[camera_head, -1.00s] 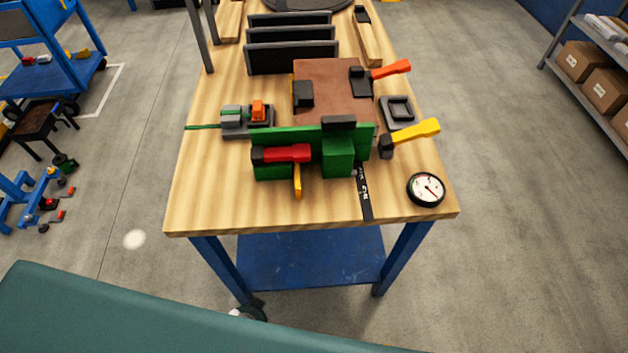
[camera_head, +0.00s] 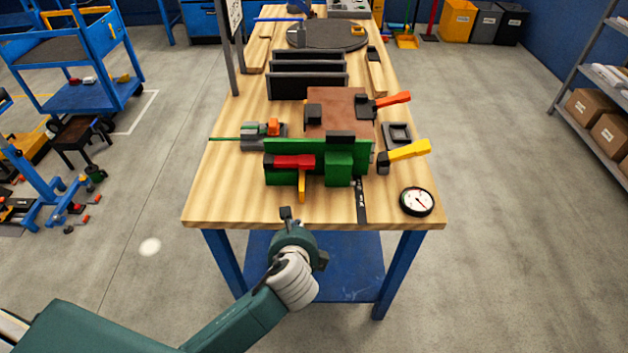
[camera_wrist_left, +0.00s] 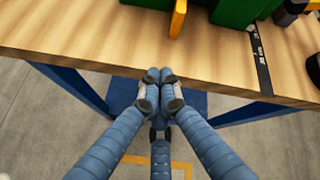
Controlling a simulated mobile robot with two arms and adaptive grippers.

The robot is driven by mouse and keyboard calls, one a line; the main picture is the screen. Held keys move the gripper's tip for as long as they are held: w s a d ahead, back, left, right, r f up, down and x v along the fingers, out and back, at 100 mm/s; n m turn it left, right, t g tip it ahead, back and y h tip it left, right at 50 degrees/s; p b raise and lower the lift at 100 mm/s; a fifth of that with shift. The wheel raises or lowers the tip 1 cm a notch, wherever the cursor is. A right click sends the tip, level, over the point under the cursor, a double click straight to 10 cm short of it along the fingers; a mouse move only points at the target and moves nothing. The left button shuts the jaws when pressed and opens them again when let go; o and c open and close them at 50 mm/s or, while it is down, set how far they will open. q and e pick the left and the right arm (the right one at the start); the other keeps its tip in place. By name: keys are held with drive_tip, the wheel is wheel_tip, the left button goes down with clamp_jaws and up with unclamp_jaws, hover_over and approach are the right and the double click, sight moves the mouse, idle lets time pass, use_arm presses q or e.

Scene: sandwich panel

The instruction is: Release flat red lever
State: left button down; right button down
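The flat red lever (camera_head: 295,161) lies roughly level across the front of the green block (camera_head: 338,170) on the wooden bench, its black end to the left. My left gripper (camera_head: 287,214) is in front of the bench's near edge, below and apart from the lever. In the left wrist view its fingers (camera_wrist_left: 160,75) meet at the tips, shut with nothing visible between them. The lever does not show in that view; part of the green block (camera_wrist_left: 244,10) does, at the top. My right gripper is in neither view.
A yellow-orange handle (camera_head: 301,186) hangs below the red lever. A black strip (camera_head: 361,202) and a dial gauge (camera_head: 417,201) lie to the right. A yellow lever (camera_head: 408,150) and an orange lever (camera_head: 392,99) stand farther back. The bench's front left (camera_head: 225,200) is clear.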

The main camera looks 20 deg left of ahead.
use_arm(q)
drive_tip(key=w+r+m+t, duration=0.1)
drive_tip(key=r+m, duration=0.1)
drive_tip(key=w+d+r+m+t, duration=0.1)
drive_tip(key=w+m, duration=0.1)
drive_tip(key=m, duration=0.1)
drive_tip(key=w+d+r+m, duration=0.1)
drive_tip(key=w+r+m, duration=0.1)
drive_tip(key=shift+w+r+m+t, duration=0.25)
drive_tip(key=shift+r+m+t, duration=0.05)
drive_tip(key=shift+t, duration=0.1)
drive_tip(key=shift+w+r+m, duration=0.1)
drive_tip(key=shift+w+m, duration=0.4)
drive_tip(key=shift+w, duration=0.05)
drive_tip(key=shift+d, duration=0.1)
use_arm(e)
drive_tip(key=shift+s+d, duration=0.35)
use_arm(q)
drive_tip(key=shift+s+r, duration=0.1)
drive_tip(key=shift+s, duration=0.05)
approach(318, 160)
drive_tip(key=w+f, duration=0.1)
drive_tip(key=w+a+f, duration=0.1)
drive_tip(key=f, duration=0.1)
drive_tip(key=w+a+f, duration=0.1)
drive_tip(key=shift+a+f, duration=0.2)
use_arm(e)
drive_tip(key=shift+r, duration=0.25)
use_arm(q)
drive_tip(key=shift+s, duration=0.1)
